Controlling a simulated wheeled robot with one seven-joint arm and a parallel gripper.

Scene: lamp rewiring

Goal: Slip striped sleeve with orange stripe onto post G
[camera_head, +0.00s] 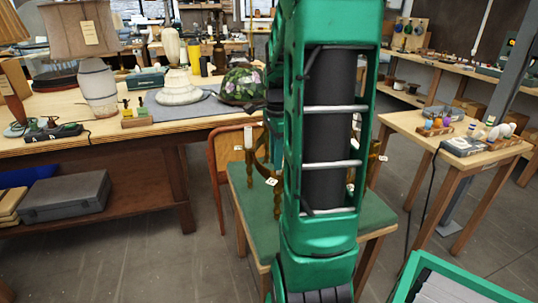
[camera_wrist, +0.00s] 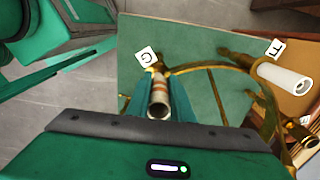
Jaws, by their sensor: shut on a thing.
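In the wrist view my gripper (camera_wrist: 159,88) is shut on a pale striped sleeve (camera_wrist: 158,97) with an orange band. The sleeve's hollow end faces the camera. The tag G (camera_wrist: 147,57) and a brass arm end (camera_wrist: 161,69) show right at the sleeve's far end. Post G itself is hidden behind the sleeve, so I cannot tell whether the sleeve is around it or only above it. A plain white sleeve (camera_wrist: 284,78) stands on the post by another tag (camera_wrist: 275,48), apparently F. In the head view my arm hides my gripper and the held sleeve.
A bare brass cup (camera_wrist: 297,131) is at right in the wrist view. A side table (camera_head: 408,124) holds small coloured parts. A wooden chair (camera_head: 222,160) stands close behind.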

